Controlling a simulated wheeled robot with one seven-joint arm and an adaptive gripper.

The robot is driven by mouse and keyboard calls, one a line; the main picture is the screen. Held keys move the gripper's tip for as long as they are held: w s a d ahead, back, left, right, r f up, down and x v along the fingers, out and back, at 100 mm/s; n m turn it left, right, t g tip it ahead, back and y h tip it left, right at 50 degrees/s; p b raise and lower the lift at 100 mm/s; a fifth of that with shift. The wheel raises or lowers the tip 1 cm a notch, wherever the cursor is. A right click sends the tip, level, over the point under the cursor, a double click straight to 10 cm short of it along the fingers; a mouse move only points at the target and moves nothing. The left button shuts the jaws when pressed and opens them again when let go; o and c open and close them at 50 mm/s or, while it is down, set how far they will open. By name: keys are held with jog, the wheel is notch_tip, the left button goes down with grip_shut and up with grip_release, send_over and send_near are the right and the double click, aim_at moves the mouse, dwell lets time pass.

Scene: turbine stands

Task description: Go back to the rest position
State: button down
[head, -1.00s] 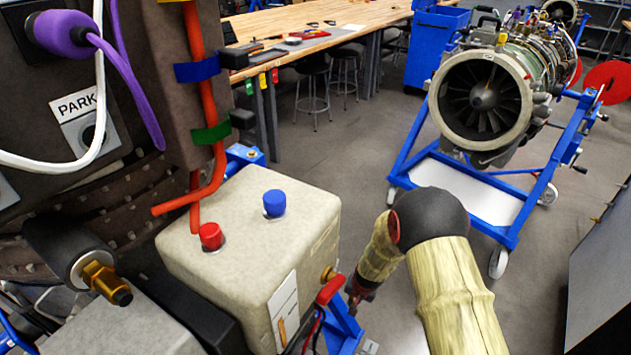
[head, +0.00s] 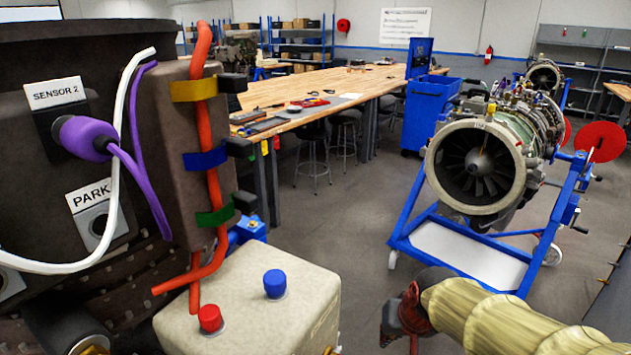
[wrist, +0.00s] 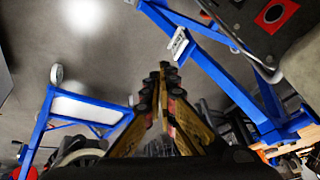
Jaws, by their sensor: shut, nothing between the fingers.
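My gripper (wrist: 170,76) shows in the wrist view with its two dark-tipped fingers together, shut and empty, over the grey floor. In the head view my arm, in a pale yellowish cover, comes in at the lower right. Its dark red and grey end part shows left of the cover, right of the beige box (head: 235,305) and apart from it. The fingertips cannot be made out there.
A turbine engine (head: 475,170) sits on a blue stand (head: 405,225) at the right. A dark panel (head: 60,175) with purple and white cables and an orange pipe fills the left. A wooden workbench (head: 330,88) and blue cart (head: 425,110) stand behind.

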jog(key=s+d+r, duration=0.1)
jog(key=s+r, duration=0.3)
jog(key=s, duration=0.4)
jog(key=s+d+r+n+h, duration=0.1)
jog(key=s+d+r, duration=0.1)
jog(key=s+r, duration=0.3)
jog(key=s+p, duration=0.1)
jog(key=s, duration=0.3)
jog(key=shift+t, duration=0.4)
